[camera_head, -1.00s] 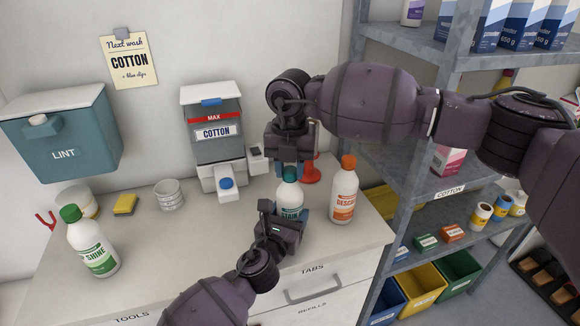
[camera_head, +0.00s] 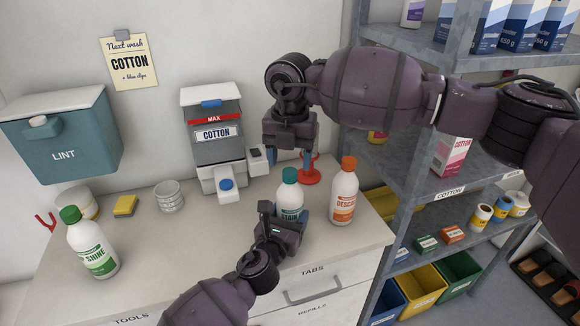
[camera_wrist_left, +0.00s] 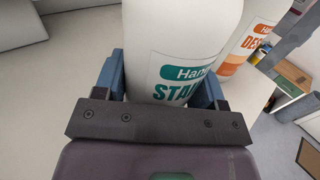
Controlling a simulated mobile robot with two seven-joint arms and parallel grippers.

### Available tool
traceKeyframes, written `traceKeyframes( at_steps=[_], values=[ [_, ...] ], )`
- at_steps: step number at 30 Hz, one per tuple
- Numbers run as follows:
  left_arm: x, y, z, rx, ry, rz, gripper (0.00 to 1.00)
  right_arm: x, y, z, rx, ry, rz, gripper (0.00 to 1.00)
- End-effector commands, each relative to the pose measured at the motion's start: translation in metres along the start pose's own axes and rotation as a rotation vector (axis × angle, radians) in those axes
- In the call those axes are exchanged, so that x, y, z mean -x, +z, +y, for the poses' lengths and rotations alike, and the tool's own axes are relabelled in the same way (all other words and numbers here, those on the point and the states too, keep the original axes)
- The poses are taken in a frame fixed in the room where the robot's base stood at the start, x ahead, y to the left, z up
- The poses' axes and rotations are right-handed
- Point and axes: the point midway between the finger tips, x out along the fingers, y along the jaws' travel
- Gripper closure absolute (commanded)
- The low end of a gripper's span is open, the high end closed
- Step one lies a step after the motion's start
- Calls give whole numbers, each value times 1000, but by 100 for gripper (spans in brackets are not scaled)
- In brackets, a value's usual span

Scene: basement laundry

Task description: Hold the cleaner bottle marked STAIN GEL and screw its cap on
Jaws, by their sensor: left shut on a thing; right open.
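The STAIN GEL bottle (camera_head: 291,199) is white with a teal label and stands upright on the counter. Its teal cap (camera_head: 289,175) sits on top of its neck; how tight it is I cannot tell. My left gripper (camera_head: 277,213) is shut on the bottle's body from the front. In the left wrist view the bottle (camera_wrist_left: 180,40) stands between the two fingers (camera_wrist_left: 162,80). My right gripper (camera_head: 291,158) is open above and slightly behind the cap, pointing down, apart from it.
The orange-capped DESCALER-type bottle (camera_head: 343,192) stands close on the right. A red stand (camera_head: 309,172) is behind. The COTTON dispenser (camera_head: 216,135) is at the back, the SHINE bottle (camera_head: 91,243) at left. Metal shelves (camera_head: 400,170) border the right. The counter's left middle is clear.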

Motion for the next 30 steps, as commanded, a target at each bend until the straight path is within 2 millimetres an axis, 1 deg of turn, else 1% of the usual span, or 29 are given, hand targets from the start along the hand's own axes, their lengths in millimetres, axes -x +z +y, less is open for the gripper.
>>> traceKeyframes(
  at_steps=[1,6,12,15,18,27,28,30],
  values=[
    [0,-1,0,-1,1,2,100,11,1,0,0,1,-4,38],
    [0,-1,0,-1,1,2,100,45,0,0,-1,1,-4,38],
    [0,-1,0,-1,1,2,100,74,0,0,-1,1,-1,38],
    [0,-1,0,-1,1,2,100,83,0,0,-1,0,-1,38],
    [0,-1,0,-1,1,2,100,88,0,0,-1,0,-1,38],
    [0,-1,0,-1,1,2,100,90,0,0,-1,0,0,38],
    [0,-1,0,-1,1,2,34,90,0,0,-1,0,0,38],
    [0,-1,0,-1,1,1,23,90,0,0,-1,0,0,38]
  ],
)
